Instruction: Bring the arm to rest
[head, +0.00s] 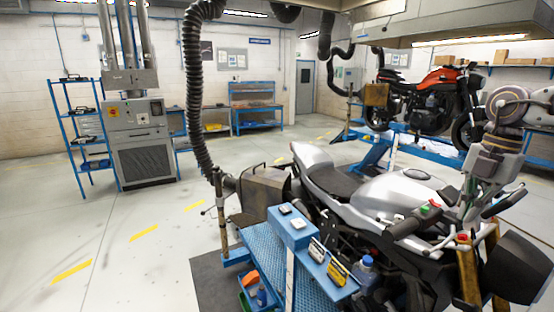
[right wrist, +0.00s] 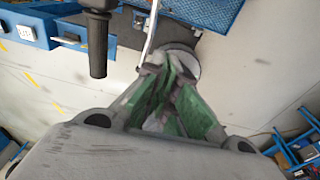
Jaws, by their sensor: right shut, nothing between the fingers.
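My right arm comes in from the right in the head view. Its gripper (head: 468,203) points down over the front of the silver motorcycle (head: 385,195), near the handlebar. In the right wrist view the green-padded fingers (right wrist: 172,62) are drawn together, with nothing held between them. A black handlebar grip (right wrist: 97,45) shows to the left of the fingers, apart from them. A round grey part lies behind the fingertips, partly hidden. I cannot tell the exact gap between the fingers and the motorcycle. My left gripper is out of view.
A blue work stand (head: 292,228) with small devices stands beside the motorcycle. A black hose (head: 194,95) hangs at centre left. A grey cabinet (head: 138,140) and blue shelf (head: 85,130) stand farther left. An orange motorcycle (head: 440,85) is behind. The floor at left is clear.

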